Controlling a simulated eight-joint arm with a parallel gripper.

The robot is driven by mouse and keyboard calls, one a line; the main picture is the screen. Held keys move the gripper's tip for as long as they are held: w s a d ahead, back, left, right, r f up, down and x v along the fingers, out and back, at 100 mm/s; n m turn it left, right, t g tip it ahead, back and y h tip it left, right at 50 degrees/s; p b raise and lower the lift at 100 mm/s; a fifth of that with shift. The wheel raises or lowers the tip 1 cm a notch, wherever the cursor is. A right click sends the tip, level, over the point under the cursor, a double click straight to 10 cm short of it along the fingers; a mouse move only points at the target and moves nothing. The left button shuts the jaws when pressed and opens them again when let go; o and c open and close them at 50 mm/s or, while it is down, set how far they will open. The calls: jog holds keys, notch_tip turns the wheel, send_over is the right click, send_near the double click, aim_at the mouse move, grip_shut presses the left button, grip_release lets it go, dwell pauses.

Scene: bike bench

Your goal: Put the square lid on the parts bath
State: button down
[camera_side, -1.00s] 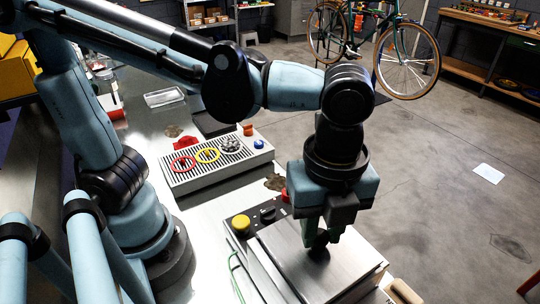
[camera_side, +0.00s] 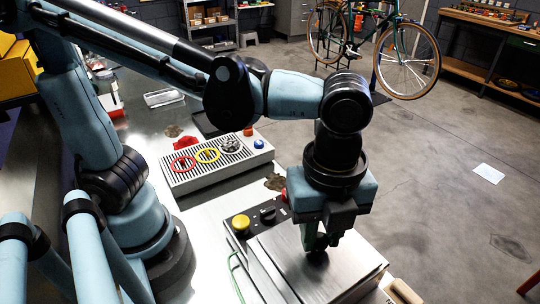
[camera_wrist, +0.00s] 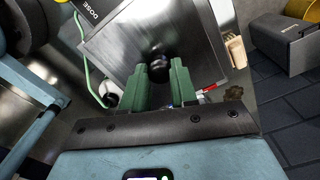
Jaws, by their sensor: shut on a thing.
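The square lid (camera_side: 342,268) is a flat grey metal plate with a dark round knob. It lies level over the parts bath (camera_side: 262,272), a metal box with a control panel at its far left end. I cannot tell whether the lid sits flush, as a strip of the bath shows along the left. My gripper (camera_side: 316,240) points down with its green fingers shut on the knob. In the wrist view the lid (camera_wrist: 125,55) is ahead of the green fingers of my gripper (camera_wrist: 160,82), and the dark knob (camera_wrist: 158,64) shows between them.
The black panel carries a yellow button (camera_side: 241,223) and a dark dial (camera_side: 268,214). A green cable (camera_side: 234,272) runs along the bath's left. A ribbed tray (camera_side: 215,165) with coloured rings stands behind. A wooden handle (camera_side: 402,291) lies at the front right.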

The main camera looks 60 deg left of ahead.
jog(key=shift+f, duration=0.15)
jog(key=c, duration=0.8)
grip_release()
notch_tip(320, 180, up, 12)
jog(key=w+a+f+n+t, duration=0.3)
jog(key=a+f+n, duration=0.2)
jog(key=a+n, duration=0.5)
jog(key=w+a+f+n+t, duration=0.3)
jog(key=a+f+n, duration=0.3)
jog(key=a+n, duration=0.5)
jog(key=shift+w+f+n+t, duration=0.25)
jog(key=shift+n+t, duration=0.35)
jog(key=shift+n, duration=0.2)
